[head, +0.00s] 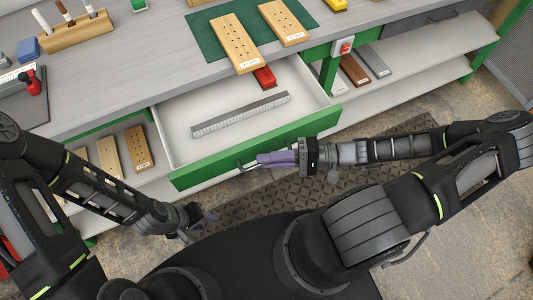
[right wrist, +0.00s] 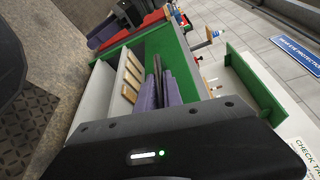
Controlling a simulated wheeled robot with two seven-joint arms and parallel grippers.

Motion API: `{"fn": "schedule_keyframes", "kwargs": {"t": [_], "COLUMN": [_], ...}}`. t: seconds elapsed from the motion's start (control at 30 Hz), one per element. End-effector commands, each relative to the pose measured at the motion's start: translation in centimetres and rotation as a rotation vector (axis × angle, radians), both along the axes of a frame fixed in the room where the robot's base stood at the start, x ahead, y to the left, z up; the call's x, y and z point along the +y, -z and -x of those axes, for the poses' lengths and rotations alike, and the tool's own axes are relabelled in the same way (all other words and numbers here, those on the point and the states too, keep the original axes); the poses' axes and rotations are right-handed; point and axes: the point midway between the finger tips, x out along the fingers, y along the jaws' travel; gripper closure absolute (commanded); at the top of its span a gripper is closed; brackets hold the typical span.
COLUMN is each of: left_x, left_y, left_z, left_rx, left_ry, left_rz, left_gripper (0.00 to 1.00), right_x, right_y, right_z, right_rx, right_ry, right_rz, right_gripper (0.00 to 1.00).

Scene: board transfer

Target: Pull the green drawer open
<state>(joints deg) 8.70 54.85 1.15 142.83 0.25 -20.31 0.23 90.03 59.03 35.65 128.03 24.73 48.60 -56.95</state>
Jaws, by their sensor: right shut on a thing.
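The green drawer (head: 255,151) stands open, pulled out from under the workbench, its white inside in plain view. A grey ruler-like bar (head: 240,114) and a red object (head: 264,78) lie in it. A dark bar handle (head: 247,165) sits on the drawer's front. My right gripper (head: 262,160) is at the front with its purple fingers shut on the handle, which they partly hide. The fingers also show in the right wrist view (right wrist: 160,83). My left gripper (head: 203,225) is low in front of the drawer's left part, open and empty, apart from the drawer.
The workbench top (head: 150,85) holds a green mat (head: 208,44) with wooden boards (head: 237,43) on it, one jutting over the open drawer. A shelf (head: 400,75) with boards runs below at right. Patterned floor matting (head: 260,200) lies before the bench.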

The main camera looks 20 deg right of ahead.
Motion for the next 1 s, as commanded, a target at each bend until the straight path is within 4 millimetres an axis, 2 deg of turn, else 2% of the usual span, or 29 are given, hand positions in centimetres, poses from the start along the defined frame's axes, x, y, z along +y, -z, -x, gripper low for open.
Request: {"fn": "schedule_keyframes", "kwargs": {"t": [0.27,0.3,0.53,0.83,1.0], "left_x": [0.0,0.0,0.0,0.0,0.0], "left_y": [0.0,0.0,0.0,0.1,0.4], "left_z": [0.0,0.0,0.0,0.0,0.0], "left_rx": [0.0,0.0,0.0,0.0,-0.001], "left_ry": [0.0,0.0,0.0,0.0,0.001], "left_rz": [0.0,0.0,0.0,0.0,0.001], "left_gripper": [0.64,0.64,0.64,0.64,0.64], "right_x": [-0.1,-0.1,0.0,-0.2,-1.7], "right_y": [0.1,0.1,0.0,0.0,0.1], "right_z": [0.0,0.0,0.0,0.0,0.5], "right_rx": [0.001,0.001,0.0,0.0,0.0], "right_ry": [0.001,0.001,0.001,0.001,0.001], "right_rz": [0.002,0.002,0.001,0.001,0.004], "right_gripper": [1.0,0.86,0.68,0.68,0.68]}}
